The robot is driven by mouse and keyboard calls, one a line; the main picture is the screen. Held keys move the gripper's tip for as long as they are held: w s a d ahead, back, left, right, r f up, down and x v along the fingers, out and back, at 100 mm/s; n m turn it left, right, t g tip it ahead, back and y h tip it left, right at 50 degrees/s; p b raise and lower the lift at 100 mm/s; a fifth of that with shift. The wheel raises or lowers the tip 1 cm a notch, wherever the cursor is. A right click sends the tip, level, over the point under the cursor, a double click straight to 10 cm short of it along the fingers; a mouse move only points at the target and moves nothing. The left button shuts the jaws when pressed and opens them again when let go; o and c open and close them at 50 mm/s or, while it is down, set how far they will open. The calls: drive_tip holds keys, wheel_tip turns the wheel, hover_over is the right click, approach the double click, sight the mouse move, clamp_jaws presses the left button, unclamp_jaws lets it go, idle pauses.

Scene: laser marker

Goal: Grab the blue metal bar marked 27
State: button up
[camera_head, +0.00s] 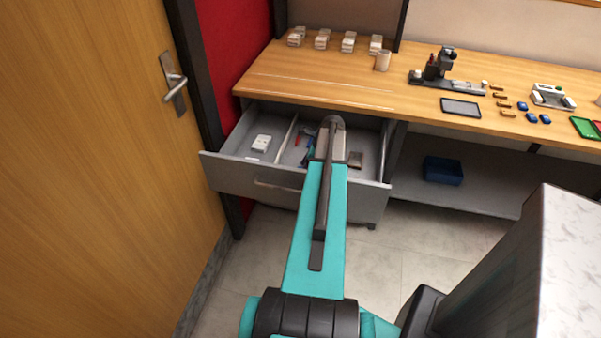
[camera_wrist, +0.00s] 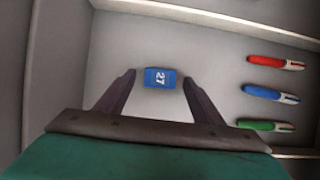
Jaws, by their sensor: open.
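The blue metal bar marked 27 (camera_wrist: 160,78) lies on the drawer floor in the wrist view, its white number sideways. My gripper (camera_wrist: 160,82) is open, its two dark fingers on either side of the bar in this view, with a gap on each side. I cannot tell how far above the bar the fingertips are. In the head view my arm reaches over the open drawer (camera_head: 226,172) and hides the bar.
Red (camera_wrist: 275,63), blue (camera_wrist: 271,94) and green (camera_wrist: 265,125) markers lie right of the bar. A drawer divider (camera_wrist: 210,17) runs behind it. In the head view, a white item (camera_head: 261,143) lies in the left compartment. The wooden worktop (camera_head: 330,80) overhangs the drawer's back.

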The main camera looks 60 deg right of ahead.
drive_tip(key=shift+c, duration=0.5)
drive_tip(key=c, duration=1.1)
drive_tip(key=shift+r, duration=0.2)
drive_tip(key=shift+r+b, duration=0.75)
drive_tip(key=shift+r, duration=4.1)
